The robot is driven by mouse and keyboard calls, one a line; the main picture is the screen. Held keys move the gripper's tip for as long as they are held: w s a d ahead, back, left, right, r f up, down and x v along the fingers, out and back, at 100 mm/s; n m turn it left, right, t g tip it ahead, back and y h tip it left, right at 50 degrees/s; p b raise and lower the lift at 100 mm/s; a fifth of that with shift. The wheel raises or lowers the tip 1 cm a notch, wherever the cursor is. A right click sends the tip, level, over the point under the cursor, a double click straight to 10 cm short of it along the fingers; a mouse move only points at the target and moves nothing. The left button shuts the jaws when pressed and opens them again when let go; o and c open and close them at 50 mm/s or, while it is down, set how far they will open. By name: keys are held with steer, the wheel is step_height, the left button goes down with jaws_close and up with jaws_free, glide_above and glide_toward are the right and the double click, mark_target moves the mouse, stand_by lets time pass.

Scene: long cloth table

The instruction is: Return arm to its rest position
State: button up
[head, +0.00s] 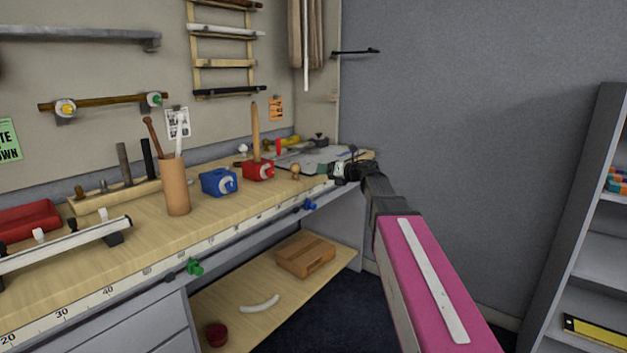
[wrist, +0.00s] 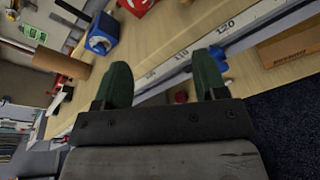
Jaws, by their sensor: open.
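My arm, with a magenta link, reaches from the lower right of the head view toward the far right end of the workbench (head: 120,262). My gripper (head: 340,171) is at the bench's front edge near that end. In the wrist view its two green fingers (wrist: 163,84) stand wide apart with nothing between them. The bench edge and its ruler strip (wrist: 185,62) lie beyond the fingers. I cannot tell the exact gap between fingers and bench.
A wooden box (head: 305,257) lies on the lower shelf. A grey shelf unit (head: 590,215) stands at right. Open floor lies between.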

steer(key=d+f+m+t+h, duration=0.3)
steer(key=d+m+t+h, duration=0.15)
steer(key=m, duration=0.45)
steer(key=d+f+m+t+h, duration=0.4)
steer(key=d+m+h, duration=0.15)
steer(key=m, duration=0.45)
steer(key=s+d+f+m+g+h, duration=0.45)
steer(key=d+f+m+h, duration=0.2)
steer(key=f+m, duration=0.35)
steer(key=s+d+f+m+g, duration=0.2)
steer(key=s+f+m+g, duration=0.45)
steer(key=s+f, duration=0.5)
steer(key=s+a+f+m+g+y, duration=0.2)
steer(key=s+f+g, duration=0.1)
steer(key=s, duration=0.4)
steer(key=s+a+f+m+g+y, duration=0.2)
steer(key=s+f+g, duration=0.2)
steer(key=s, duration=0.3)
steer(key=shift+a+f+m, duration=0.35)
steer(key=shift+a+f, duration=0.05)
steer(key=shift+f, duration=0.15)
